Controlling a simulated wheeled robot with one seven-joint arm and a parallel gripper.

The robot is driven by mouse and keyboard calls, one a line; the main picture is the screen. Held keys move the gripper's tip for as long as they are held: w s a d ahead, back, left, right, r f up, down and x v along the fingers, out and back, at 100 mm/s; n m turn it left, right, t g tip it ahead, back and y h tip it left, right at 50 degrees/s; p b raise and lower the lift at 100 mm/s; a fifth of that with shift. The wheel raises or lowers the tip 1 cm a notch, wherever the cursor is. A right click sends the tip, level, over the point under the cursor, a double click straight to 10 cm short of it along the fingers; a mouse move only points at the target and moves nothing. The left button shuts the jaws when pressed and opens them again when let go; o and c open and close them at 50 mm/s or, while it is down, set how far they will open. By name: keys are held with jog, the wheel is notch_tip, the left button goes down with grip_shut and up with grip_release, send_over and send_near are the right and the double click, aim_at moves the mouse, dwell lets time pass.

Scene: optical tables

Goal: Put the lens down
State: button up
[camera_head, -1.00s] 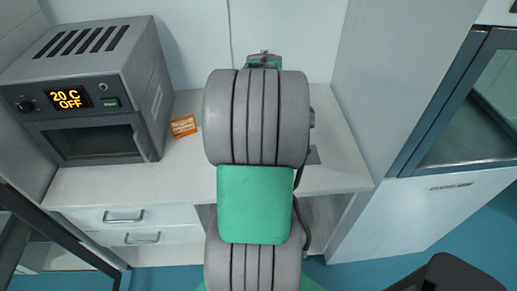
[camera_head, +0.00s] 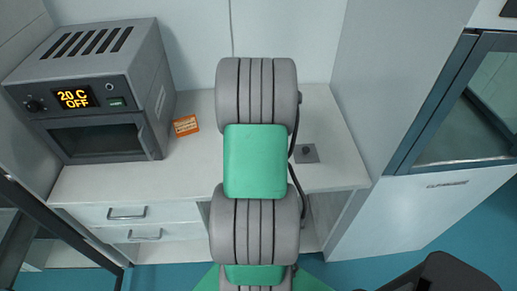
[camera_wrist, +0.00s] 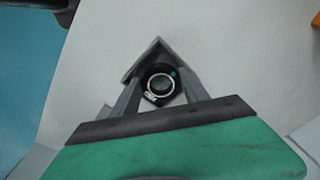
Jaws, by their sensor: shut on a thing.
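The lens (camera_wrist: 160,87) is a small round glass in a dark ring mount, with a teal spot on its rim. In the wrist view it sits between the two grey fingers of my gripper (camera_wrist: 158,62), which is shut on it. The pale bench top shows behind it; I cannot tell the height of the lens above that surface. In the head view my arm hides both the gripper and the lens.
On the white bench (camera_head: 335,172), a grey oven (camera_head: 105,100) reading "20 C OFF" stands at the left, with an orange label (camera_head: 186,126) beside it. A small dark square plate (camera_head: 311,157) lies right of my arm. A glass-fronted cabinet (camera_head: 460,120) is at the right.

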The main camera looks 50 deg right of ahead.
jog(key=a+f, duration=0.1)
jog(key=s+f, duration=0.1)
jog(key=f, duration=0.1)
jog(key=shift+s+a, duration=0.15)
jog(key=shift+a, duration=0.25)
jog(key=o, duration=1.3)
jog(key=shift+y, duration=0.3)
jog(key=d+r, duration=0.2)
jog(key=r, duration=0.1)
jog(key=w+r, duration=0.1)
jog(key=r, duration=0.1)
jog(key=shift+d+b, duration=0.3)
jog(key=shift+d, duration=0.1)
notch_tip(320, 180, up, 8)
jog(key=a, duration=0.2)
jog(key=w+a+r+n, duration=0.3)
jog(key=w+a+n, duration=0.15)
jog(key=a, duration=0.45)
jog(key=a+n+t, duration=0.1)
jog(key=a+n, duration=0.3)
jog(key=a, duration=0.4)
jog(key=s+a+n+t, duration=0.1)
jog(key=a+n, duration=0.4)
jog(key=a, duration=0.4)
jog(key=a+n+t, duration=0.1)
jog(key=a+n, duration=0.3)
jog(key=a, duration=0.5)
jog(key=shift+s+a, duration=0.25)
jog(key=shift+s, duration=0.05)
